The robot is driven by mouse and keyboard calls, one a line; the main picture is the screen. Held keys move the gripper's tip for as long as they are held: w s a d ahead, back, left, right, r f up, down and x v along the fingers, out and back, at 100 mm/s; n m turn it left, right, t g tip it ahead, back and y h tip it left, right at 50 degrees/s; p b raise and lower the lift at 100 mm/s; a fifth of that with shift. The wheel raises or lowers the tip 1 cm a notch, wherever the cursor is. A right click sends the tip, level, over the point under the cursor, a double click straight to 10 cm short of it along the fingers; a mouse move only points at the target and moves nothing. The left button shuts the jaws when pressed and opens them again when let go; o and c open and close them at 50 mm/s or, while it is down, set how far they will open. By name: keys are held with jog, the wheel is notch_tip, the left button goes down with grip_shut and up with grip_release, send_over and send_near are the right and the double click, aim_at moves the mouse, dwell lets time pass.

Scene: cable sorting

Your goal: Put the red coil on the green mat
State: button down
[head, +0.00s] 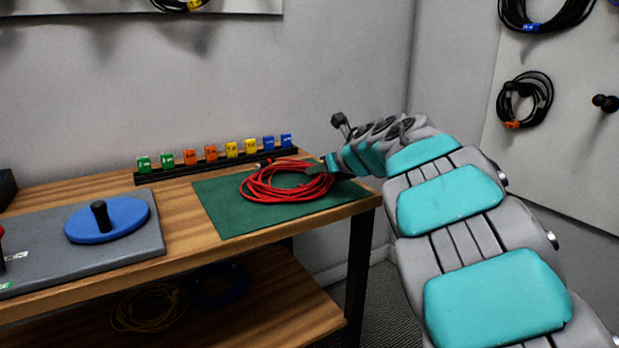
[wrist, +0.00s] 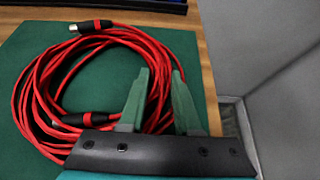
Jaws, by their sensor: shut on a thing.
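The red coil (head: 285,185) lies over the green mat (head: 228,212) on the wooden workbench. In the wrist view the coil (wrist: 30,95) shows its loops and two black plug ends, over the green mat (wrist: 195,55). My gripper (head: 325,164) reaches in from the right at the coil's right side. Its two green fingers (wrist: 160,85) straddle the right-hand strands and are shut on the coil. Whether the coil's held side is lifted off the mat I cannot tell.
A rack of coloured tags (head: 215,160) stands behind the mat. A grey board (head: 130,245) with a blue disc (head: 110,220) lies to the left. More cables lie on the lower shelf (head: 230,320). Black coils (head: 524,100) hang on the right wall panel.

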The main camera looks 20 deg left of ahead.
jog(key=shift+f, duration=0.1)
jog(key=c, duration=0.6)
grip_release()
jog(key=v, duration=1.2)
jog(key=shift+b, duration=0.3)
